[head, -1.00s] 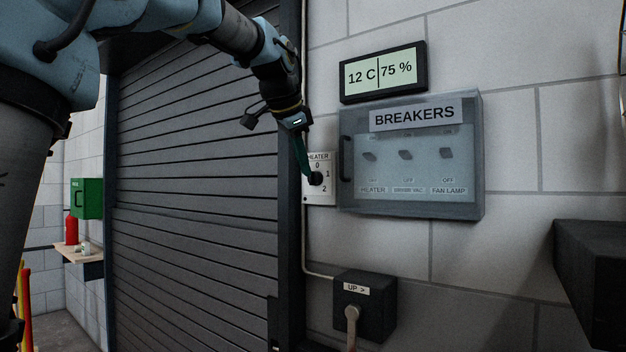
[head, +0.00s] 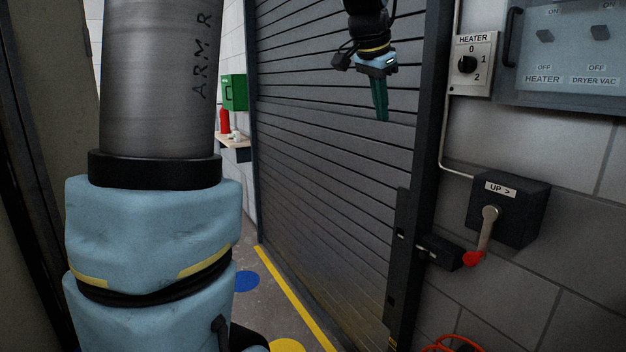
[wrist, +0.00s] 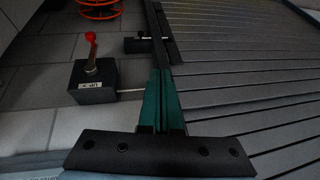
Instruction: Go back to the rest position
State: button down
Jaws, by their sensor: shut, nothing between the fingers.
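My gripper (head: 381,104) hangs in front of the grey roller shutter in the head view, fingers pointing down, clear of the wall controls. Its green fingers (wrist: 160,100) are together and empty in the wrist view. The heater knob (head: 467,64) is on its white plate to the right of my gripper, with nothing touching it. The breaker box (head: 560,87) is at the upper right, cut off by the frame edge, with its cover closed.
A black box marked UP (head: 520,205) has a lever with a red knob (head: 474,258). A black latch (head: 438,252) sits by the shutter (head: 330,150). A green box (head: 234,92) and red extinguisher (head: 224,121) are at the back left. A yellow line (head: 295,297) marks the floor.

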jog(key=s+a+f+n+g+y, duration=0.1)
jog(key=s+a+f+n, duration=0.15)
jog(key=a+f, duration=0.45)
jog(key=s+a+f+n+y, duration=0.1)
jog(key=s+a+f+n, duration=0.15)
jog(key=a+f, duration=0.4)
jog(key=s+a+f+n+g, duration=0.1)
jog(key=s+a+f+n, duration=0.5)
jog(key=s+f, duration=0.5)
notch_tip(320, 180, down, 3)
jog(key=shift+s+a+f+g+y, duration=0.15)
jog(key=shift+a+g+y, duration=0.25)
jog(key=shift+a, duration=0.8)
